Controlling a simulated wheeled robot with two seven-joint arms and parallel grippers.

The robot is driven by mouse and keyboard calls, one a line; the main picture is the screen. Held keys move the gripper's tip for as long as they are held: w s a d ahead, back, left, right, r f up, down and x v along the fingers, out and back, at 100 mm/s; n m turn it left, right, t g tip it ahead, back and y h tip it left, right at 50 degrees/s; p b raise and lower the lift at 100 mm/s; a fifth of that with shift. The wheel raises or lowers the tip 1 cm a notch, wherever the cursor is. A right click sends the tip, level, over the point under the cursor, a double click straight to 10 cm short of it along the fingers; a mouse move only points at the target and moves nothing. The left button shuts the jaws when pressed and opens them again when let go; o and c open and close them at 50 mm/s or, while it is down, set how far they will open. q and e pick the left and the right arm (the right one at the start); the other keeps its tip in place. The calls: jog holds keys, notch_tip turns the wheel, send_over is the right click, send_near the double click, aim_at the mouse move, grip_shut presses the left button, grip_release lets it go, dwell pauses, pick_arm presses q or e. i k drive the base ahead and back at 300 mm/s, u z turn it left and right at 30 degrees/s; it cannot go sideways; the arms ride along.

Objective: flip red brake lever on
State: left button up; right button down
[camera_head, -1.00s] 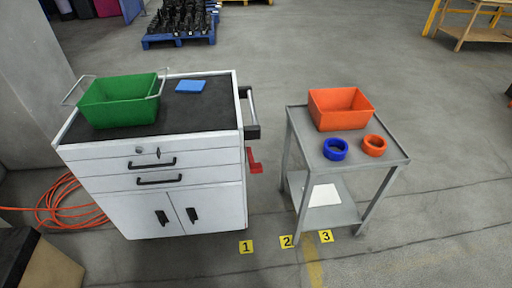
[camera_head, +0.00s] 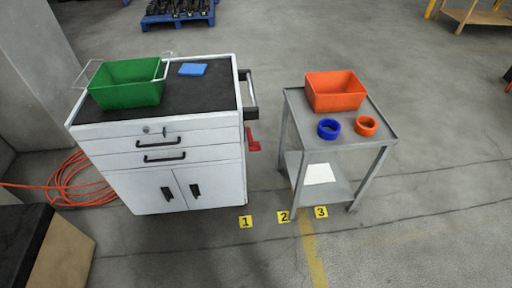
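The red brake lever (camera_head: 252,141) is on the right side of the white tool cart (camera_head: 215,172), low beneath the black push handle (camera_head: 249,97). It sticks out to the right of the cart's side. It is small in this view, and I cannot tell its exact setting. Neither of my grippers is in the head view.
A grey side table (camera_head: 385,136) stands to the right, holding an orange bin (camera_head: 336,93), a blue ring (camera_head: 328,129) and an orange ring (camera_head: 366,126). A green bin (camera_head: 127,85) sits on the cart. Orange hose (camera_head: 72,184) lies at left.

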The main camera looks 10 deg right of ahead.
aim_at(254, 146)
jog(key=k, duration=0.45)
jog(key=z, duration=0.4)
jog(key=i, duration=1.55)
jog(key=u, duration=0.95)
